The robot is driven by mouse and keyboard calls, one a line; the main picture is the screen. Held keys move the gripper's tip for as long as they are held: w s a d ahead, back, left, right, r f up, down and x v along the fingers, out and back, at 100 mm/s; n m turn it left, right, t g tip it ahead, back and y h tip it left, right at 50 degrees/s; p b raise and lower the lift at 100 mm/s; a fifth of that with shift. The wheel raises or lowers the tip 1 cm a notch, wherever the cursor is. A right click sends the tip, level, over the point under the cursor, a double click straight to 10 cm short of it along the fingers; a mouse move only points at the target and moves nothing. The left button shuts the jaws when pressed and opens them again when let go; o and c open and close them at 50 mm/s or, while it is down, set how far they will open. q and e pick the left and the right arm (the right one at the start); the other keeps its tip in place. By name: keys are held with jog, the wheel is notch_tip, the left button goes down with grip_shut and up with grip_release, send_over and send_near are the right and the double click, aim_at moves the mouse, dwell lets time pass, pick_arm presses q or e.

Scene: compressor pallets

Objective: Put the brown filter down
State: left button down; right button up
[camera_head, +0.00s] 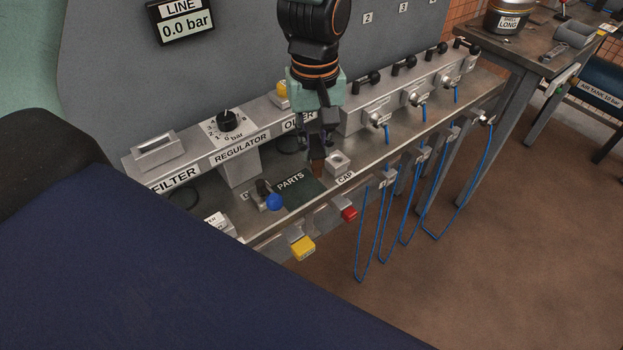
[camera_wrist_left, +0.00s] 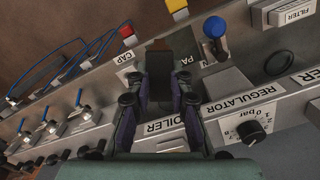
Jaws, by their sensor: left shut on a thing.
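My left gripper (camera_head: 317,150) points down over the bench and is shut on the brown filter (camera_head: 317,167), a small brown piece showing below the fingertips. In the left wrist view the filter (camera_wrist_left: 159,67) is a dark block between the two fingers (camera_wrist_left: 160,82). The dark green mat marked PARTS (camera_head: 304,187) lies just below and left of the filter. I cannot tell whether the filter touches the mat or hangs slightly above it. My right gripper is in neither view.
A grey block with a hole (camera_head: 338,162) stands close right of the filter, by the CAP label. A blue-knobbed lever (camera_head: 273,201) is left of the mat. The regulator (camera_head: 240,150) stands behind. Red (camera_head: 349,214) and yellow (camera_head: 303,248) pieces sit at the front edge.

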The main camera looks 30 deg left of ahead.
pick_arm(q)
jog(key=shift+w+a+r+n, duration=0.1)
jog(key=shift+a+n, duration=0.4)
jog(key=shift+n, duration=0.2)
jog(key=a+f+n, duration=0.1)
jog(key=f+n, duration=0.1)
jog(key=a+f+n, duration=0.1)
jog(key=f+n, duration=0.1)
jog(key=n, duration=0.1)
jog(key=a+f+n, duration=0.1)
jog(key=n, duration=0.2)
jog(key=shift+w+a+f, duration=0.15)
jog(key=shift+w+f, duration=0.05)
jog(key=shift+f, duration=0.2)
jog(key=f, duration=0.1)
jog(key=f+b, duration=0.1)
jog(key=shift+s+f, duration=0.35)
jog(key=shift+f, duration=0.3)
jog(key=shift+w+f, duration=0.15)
jog(key=shift+w, duration=0.15)
jog(key=shift+s, duration=0.1)
